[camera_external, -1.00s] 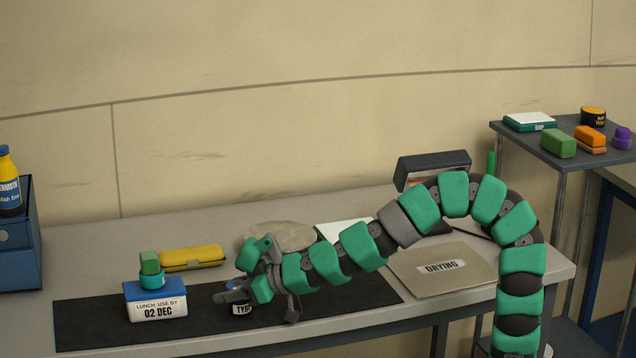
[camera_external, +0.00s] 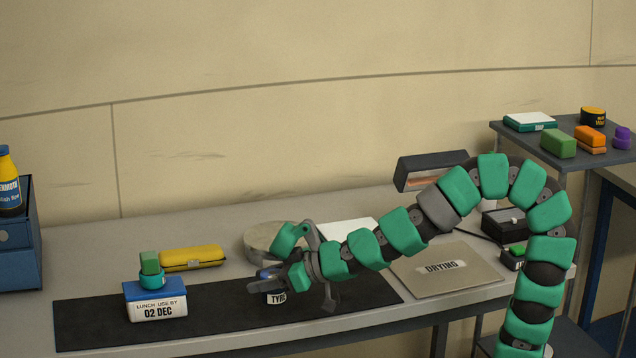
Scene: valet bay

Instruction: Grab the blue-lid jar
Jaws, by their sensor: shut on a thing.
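The blue-lid jar (camera_external: 277,298) is a small jar with a white label, of which "TYR" can be read. Its blue lid shows partly between the fingers. My gripper (camera_external: 268,279) is shut on the jar, which stays upright over the dark mat (camera_external: 215,320). The fingers and wrist hide much of the jar. I cannot tell whether its base touches the mat.
A blue-lidded lunch box (camera_external: 157,308) with a teal roll and green block (camera_external: 149,263) on top stands left on the mat. A yellow case (camera_external: 192,257) and a round beige pad (camera_external: 262,240) lie behind. A "DRYING" board (camera_external: 440,268) lies right.

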